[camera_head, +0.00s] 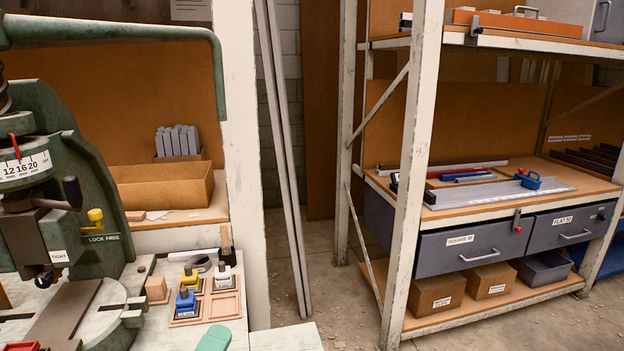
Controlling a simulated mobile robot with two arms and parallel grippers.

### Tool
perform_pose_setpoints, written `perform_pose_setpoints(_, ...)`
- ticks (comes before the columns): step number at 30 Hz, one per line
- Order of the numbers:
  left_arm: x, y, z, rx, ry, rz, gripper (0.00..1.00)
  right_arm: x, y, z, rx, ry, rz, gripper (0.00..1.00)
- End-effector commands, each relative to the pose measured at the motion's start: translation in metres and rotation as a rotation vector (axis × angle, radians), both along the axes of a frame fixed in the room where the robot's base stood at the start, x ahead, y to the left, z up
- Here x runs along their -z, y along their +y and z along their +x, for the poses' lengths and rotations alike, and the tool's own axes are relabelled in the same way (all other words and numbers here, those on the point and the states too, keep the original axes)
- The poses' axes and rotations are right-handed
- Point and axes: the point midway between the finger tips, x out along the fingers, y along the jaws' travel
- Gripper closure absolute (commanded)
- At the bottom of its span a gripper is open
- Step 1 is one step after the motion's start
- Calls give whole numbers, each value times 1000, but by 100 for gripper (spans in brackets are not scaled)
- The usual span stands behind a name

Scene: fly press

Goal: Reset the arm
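The green fly press (85,200) stands at the left, cut off by the picture's edge. Its long green arm (120,30) runs across the top left to the right, then bends down and ends in front of a white post. A yellow knob (95,215) sits above a "LOCK FREE" label. A dark handle (70,194) sticks out beside the ram, and a label reading "TIGHT" is below. Neither of my grippers is in view.
A rounded green object (214,338) lies at the bottom edge. A shelf rack (410,180) with drawers and boxes stands at the right.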

Motion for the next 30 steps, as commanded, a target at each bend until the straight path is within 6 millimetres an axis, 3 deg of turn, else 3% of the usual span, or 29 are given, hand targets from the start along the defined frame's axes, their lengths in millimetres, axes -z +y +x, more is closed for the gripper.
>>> perform_pose_setpoints(3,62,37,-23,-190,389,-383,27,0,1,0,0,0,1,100)
perform_pose_setpoints(6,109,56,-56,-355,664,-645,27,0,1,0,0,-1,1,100)
perform_pose_setpoints(9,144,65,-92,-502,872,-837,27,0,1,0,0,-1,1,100)
perform_pose_setpoints(15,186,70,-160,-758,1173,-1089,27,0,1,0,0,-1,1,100)
perform_pose_setpoints(21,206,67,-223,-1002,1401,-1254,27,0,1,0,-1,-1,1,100)
perform_pose_setpoints(30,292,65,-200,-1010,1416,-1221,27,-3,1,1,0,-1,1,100)
